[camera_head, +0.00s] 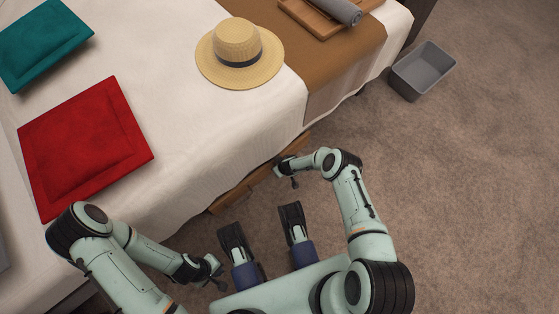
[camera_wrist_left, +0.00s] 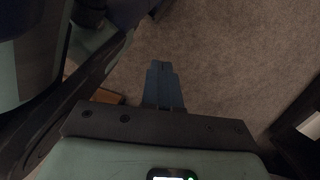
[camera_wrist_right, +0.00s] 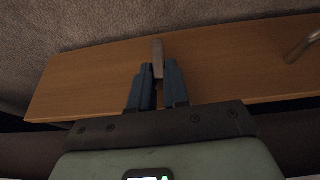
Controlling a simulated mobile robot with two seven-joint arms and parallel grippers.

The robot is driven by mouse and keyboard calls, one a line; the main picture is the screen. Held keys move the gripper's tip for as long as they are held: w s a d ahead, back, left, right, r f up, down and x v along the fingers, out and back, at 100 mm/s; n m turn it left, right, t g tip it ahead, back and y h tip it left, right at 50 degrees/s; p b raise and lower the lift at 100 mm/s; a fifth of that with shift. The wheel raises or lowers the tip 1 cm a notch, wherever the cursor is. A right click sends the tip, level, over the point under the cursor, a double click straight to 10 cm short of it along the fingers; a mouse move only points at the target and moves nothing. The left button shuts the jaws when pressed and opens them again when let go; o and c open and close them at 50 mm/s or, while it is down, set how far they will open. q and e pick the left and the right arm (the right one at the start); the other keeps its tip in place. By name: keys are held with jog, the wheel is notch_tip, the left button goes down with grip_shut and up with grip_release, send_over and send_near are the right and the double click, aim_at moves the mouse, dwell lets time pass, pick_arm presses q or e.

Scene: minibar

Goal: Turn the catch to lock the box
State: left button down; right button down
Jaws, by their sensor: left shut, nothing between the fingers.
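The box shows as a light wooden piece (camera_head: 232,194) low beside the bed. In the right wrist view its flat wooden face (camera_wrist_right: 90,82) lies across the picture. A small narrow metal catch (camera_wrist_right: 157,52) stands up from it. My right gripper (camera_wrist_right: 158,70) is at the catch, with its blue fingertips on either side and only a narrow gap between them; it appears shut on the catch. Its fingers hide the catch's lower part. My left gripper (camera_wrist_left: 162,66) is shut and empty above the carpet, apart from the box.
A bent metal handle (camera_wrist_right: 303,46) is on the wood at the right. The bed (camera_head: 180,135) overhangs the box and carries a straw hat (camera_head: 238,45), a red cushion (camera_head: 85,145) and a teal cushion (camera_head: 42,42). A grey bin (camera_head: 424,70) stands on open carpet.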

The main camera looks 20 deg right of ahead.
pick_arm(q)
jog(key=w+r+t+p, duration=0.2)
jog(key=w+r+p, duration=0.1)
jog(key=w, duration=0.3)
jog(key=shift+d+r, duration=0.2)
jog(key=shift+d, duration=0.15)
pick_arm(e)
jog(key=shift+s+a+f+n+t+h, duration=0.1)
jog(key=shift+a+n+t+h, duration=0.3)
jog(key=shift+h, duration=0.65)
jog(key=shift+s+a+f+n+t+h, duration=0.15)
jog(key=shift+t+h, duration=0.3)
jog(key=shift+h, duration=0.55)
jog(key=shift+a+f+n+t+h, duration=0.1)
jog(key=shift+a+n+t+h, duration=0.3)
jog(key=shift+h, duration=0.65)
jog(key=shift+d, duration=0.1)
jog(key=c, duration=1.1)
grip_release()
pick_arm(q)
jog(key=shift+w, duration=0.1)
pick_arm(e)
jog(key=shift+s+r, duration=0.1)
